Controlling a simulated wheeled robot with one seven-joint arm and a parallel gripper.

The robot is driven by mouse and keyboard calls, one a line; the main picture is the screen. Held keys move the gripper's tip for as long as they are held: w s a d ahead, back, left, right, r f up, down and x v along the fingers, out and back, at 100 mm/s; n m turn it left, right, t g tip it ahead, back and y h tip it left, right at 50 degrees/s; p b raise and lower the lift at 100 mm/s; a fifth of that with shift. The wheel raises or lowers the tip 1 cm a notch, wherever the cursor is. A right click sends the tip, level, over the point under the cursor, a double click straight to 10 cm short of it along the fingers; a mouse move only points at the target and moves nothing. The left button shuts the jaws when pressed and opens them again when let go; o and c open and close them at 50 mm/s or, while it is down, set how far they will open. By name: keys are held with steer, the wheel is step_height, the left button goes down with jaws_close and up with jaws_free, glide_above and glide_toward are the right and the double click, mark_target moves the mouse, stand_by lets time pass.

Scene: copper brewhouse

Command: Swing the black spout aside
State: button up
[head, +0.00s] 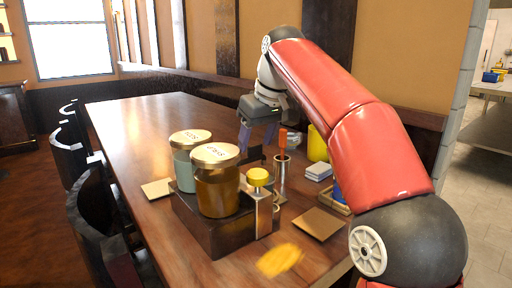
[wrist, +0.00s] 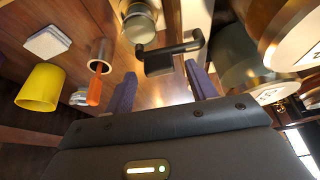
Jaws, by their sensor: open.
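The black spout (wrist: 170,56) shows in the wrist view as a dark bar with a block at one end and a bent end at the other. It lies just beyond and between the tips of my open gripper (wrist: 163,78), whose blue-grey fingers stand apart on either side. I cannot tell whether a finger touches it. In the head view my gripper (head: 257,138) points down behind two lidded jars, an amber one (head: 218,190) and a teal one (head: 185,172). There the spout is mostly hidden behind the jars and gripper.
Close right are a metal cup with an orange-handled tool (head: 283,140), a yellow cup (head: 317,145) and white coasters (head: 319,170). The table's far left is clear.

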mark_target(259, 150)
steer(key=shift+w+a+f, duration=0.15)
steer(key=shift+w+f, duration=0.05)
steer(key=shift+f, duration=0.35)
steer(key=shift+c, duration=0.2)
jaws_close()
steer(key=shift+s+r, duration=0.1)
steer(key=m, duration=0.1)
steer(key=s+m+p, duration=0.1)
steer(key=shift+s+d+r+m+t+h, duration=0.1)
steer(key=shift+d+m+t+h, duration=0.2)
steer(key=shift+t+h, duration=0.1)
steer(key=s+m+p, duration=0.1)
steer(key=m+h, duration=0.1)
steer(key=m, duration=0.1)
steer(key=shift+s+d+m+p, duration=0.1)
steer(key=shift+s+m+p, duration=0.2)
steer(key=shift+s+p, duration=0.1)
steer(key=shift+s+a+m+h+p, duration=0.15)
steer(key=shift+s+m+h+p, duration=0.45)
steer(key=shift+m, duration=0.6)
steer(key=shift+s+a+m+h+p, duration=0.1)
steer(key=shift+s+m+h+p, duration=0.4)
steer(key=shift+m, duration=0.7)
